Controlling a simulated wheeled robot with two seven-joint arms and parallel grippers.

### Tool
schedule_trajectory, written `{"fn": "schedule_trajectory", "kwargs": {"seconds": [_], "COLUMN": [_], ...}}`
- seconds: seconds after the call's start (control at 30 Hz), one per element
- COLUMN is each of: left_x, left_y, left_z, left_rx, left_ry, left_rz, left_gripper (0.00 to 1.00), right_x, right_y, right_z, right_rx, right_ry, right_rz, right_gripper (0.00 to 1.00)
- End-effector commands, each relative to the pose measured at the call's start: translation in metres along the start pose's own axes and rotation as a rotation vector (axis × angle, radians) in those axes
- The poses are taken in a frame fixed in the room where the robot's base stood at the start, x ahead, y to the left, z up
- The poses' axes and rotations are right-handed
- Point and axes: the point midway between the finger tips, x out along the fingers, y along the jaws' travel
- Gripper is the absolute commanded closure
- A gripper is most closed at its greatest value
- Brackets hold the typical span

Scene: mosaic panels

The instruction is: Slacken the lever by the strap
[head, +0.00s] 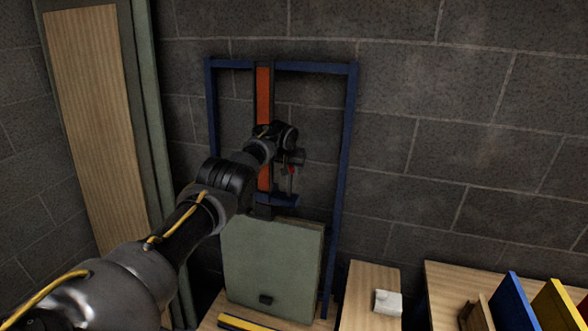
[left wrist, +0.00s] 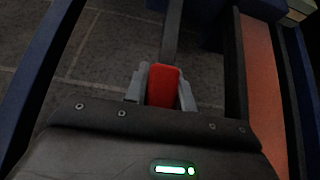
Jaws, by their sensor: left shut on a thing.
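An orange strap (head: 264,95) runs vertically down a dark rail inside a blue frame (head: 348,130) at the wall. It also shows in the left wrist view, at the right (left wrist: 263,75). Beside it is a grey lever (left wrist: 172,30) with a red grip (left wrist: 163,86). My left gripper (head: 292,162) is at the lever, right of the strap. In the left wrist view its two grey fingers (left wrist: 160,90) are shut on the red grip, one on each side. My right gripper is not in view.
A green panel (head: 270,265) stands below the strap. A small blue crossbar (head: 278,199) is just under the lever. A tall wooden panel (head: 95,110) stands left.

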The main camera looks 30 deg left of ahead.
Motion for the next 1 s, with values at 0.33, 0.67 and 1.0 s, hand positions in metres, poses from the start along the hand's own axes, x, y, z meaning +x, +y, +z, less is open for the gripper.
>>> {"fn": "schedule_trajectory", "kwargs": {"seconds": [0.33, 0.67, 1.0], "left_x": [-0.002, -0.004, -0.044], "left_y": [-0.003, -0.003, 0.001], "left_z": [-0.001, 0.0, -0.001], "left_rx": [-0.004, -0.004, -0.001], "left_ry": [0.005, 0.002, 0.006], "left_rz": [0.0, 0.001, 0.005], "left_gripper": [0.53, 0.53, 0.53], "right_x": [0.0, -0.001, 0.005], "right_y": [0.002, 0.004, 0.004], "right_z": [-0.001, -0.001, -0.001], "right_rx": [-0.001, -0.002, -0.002], "right_ry": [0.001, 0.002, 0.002], "right_rz": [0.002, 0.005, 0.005], "right_gripper": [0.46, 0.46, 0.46]}}
